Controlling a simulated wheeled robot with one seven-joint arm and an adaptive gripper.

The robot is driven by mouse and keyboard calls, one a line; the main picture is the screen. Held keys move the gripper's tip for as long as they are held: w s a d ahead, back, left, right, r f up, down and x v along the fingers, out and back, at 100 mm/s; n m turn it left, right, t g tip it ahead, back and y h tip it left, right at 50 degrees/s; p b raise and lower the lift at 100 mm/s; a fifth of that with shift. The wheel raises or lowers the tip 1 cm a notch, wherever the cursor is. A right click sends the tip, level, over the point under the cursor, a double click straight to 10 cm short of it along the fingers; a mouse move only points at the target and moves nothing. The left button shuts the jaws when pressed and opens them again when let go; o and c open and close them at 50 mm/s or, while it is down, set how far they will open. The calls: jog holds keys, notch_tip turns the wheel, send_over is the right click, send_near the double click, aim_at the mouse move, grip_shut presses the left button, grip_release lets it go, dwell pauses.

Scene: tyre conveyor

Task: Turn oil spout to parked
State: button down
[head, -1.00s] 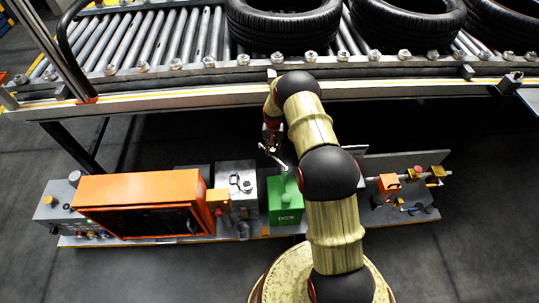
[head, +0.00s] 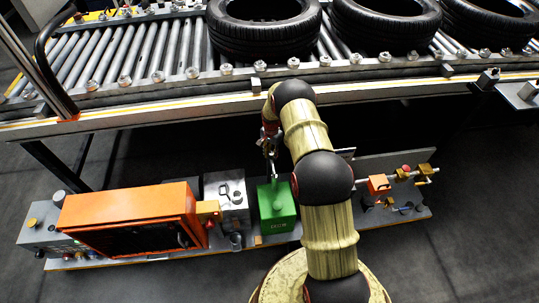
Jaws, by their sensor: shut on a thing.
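The green oil can (head: 277,207) stands on the grey shelf below the conveyor, partly beside my arm. Its thin grey spout (head: 274,170) rises from the can's top and points away toward the conveyor. My gripper (head: 271,156) is at the spout's upper end, shut on it. The fingers are small and dark in the head view, and my arm hides part of the can's right side.
An orange cabinet (head: 130,217) and a grey box with a handle (head: 231,190) stand left of the can. A pipe with valves (head: 405,178) is at right. The conveyor frame (head: 180,118) runs just above my gripper, with tyres (head: 265,29) on its rollers.

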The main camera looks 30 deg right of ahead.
dwell(0.4)
jog(key=c, duration=1.5)
grip_release()
notch_tip(320, 180, up, 12)
